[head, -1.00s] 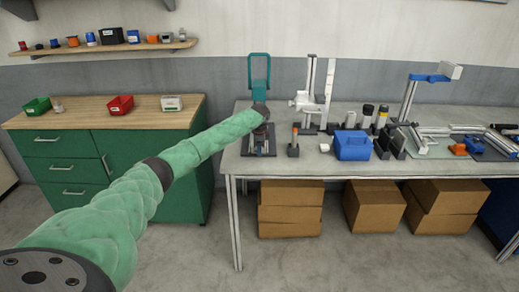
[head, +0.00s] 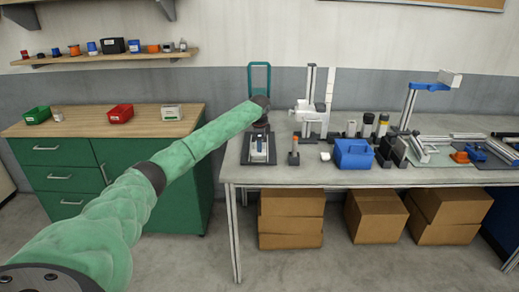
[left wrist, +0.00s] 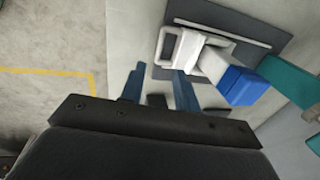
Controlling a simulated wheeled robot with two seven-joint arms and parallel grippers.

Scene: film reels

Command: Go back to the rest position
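My left arm reaches from the lower left to the bench, and its dark left gripper (head: 261,122) is above the front of a small fixture. In the left wrist view the two bluish fingers of the left gripper (left wrist: 160,86) stand apart with nothing seen between them. Past the fingertips is a white handle-like frame (left wrist: 166,46) with a blue block (left wrist: 242,86) on a dark base plate (left wrist: 225,35). The fixture (head: 259,150) also shows in the head view, with a teal upright frame (head: 259,65) behind it. My right gripper is not in view.
The bench (head: 300,177) also carries a blue box (head: 353,154), a white stand (head: 307,112), dark cylinders and a blue-armed stand (head: 430,87). A green cabinet (head: 55,152) stands to the left. Cardboard boxes (head: 290,218) lie under the bench. The floor in front is clear.

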